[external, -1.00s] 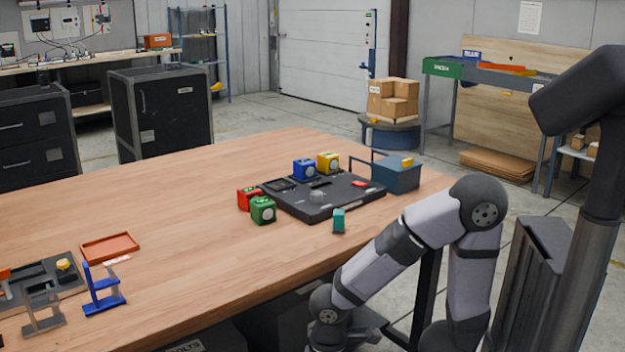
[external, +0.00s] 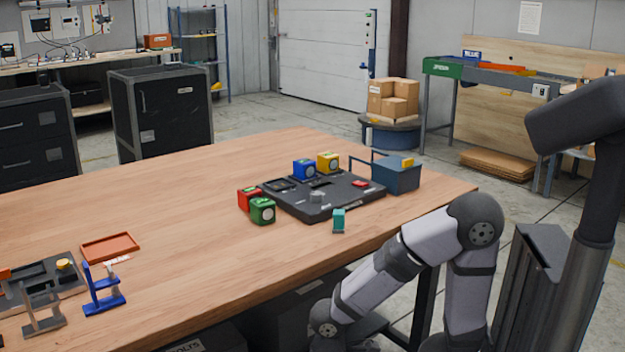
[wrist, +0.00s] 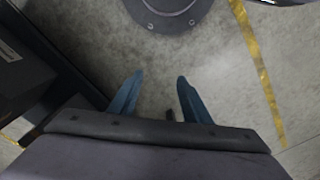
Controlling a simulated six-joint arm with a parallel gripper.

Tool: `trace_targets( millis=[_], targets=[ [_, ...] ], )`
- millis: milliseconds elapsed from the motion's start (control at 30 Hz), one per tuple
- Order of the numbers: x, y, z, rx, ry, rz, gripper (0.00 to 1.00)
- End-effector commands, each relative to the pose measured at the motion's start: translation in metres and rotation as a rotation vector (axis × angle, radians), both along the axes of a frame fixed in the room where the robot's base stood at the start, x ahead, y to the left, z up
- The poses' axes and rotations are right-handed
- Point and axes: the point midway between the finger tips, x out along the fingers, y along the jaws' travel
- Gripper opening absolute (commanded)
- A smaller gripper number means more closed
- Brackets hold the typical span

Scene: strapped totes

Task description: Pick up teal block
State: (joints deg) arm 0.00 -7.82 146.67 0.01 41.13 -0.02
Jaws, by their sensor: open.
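The teal block (external: 338,220) stands upright on the wooden table (external: 180,230), near its front edge and just in front of the black board. It is not visible in the wrist view. My gripper (wrist: 152,92) shows in the wrist view with its two blue fingers apart and nothing between them. It is over the concrete floor, away from the block. In the external view the gripper itself is not clearly visible; my arm is bent beside the table's front edge at the lower right.
The black board (external: 315,208) lies behind the block. Green (external: 262,211), red (external: 248,199), blue (external: 304,169) and yellow (external: 328,162) blocks are around it. A blue-grey tote (external: 397,178) with a handle stands to the right. The left middle of the table is clear.

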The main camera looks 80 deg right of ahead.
Motion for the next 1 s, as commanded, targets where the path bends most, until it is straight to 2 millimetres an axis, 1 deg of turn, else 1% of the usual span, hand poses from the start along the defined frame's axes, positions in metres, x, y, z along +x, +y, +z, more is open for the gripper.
trace_targets(
  millis=[233,367,467,633,1000],
  targets=[
    [0.000,0.000,0.002,0.000,0.000,-0.002,0.44],
    [0.000,-0.004,0.014,0.000,0.000,-0.016,0.44],
    [0.000,-0.009,0.033,0.000,0.001,-0.040,0.44],
    [-0.005,-0.023,0.074,0.001,0.023,-0.105,0.44],
    [-0.028,-0.054,0.162,0.017,0.122,-0.275,0.44]
  ],
)
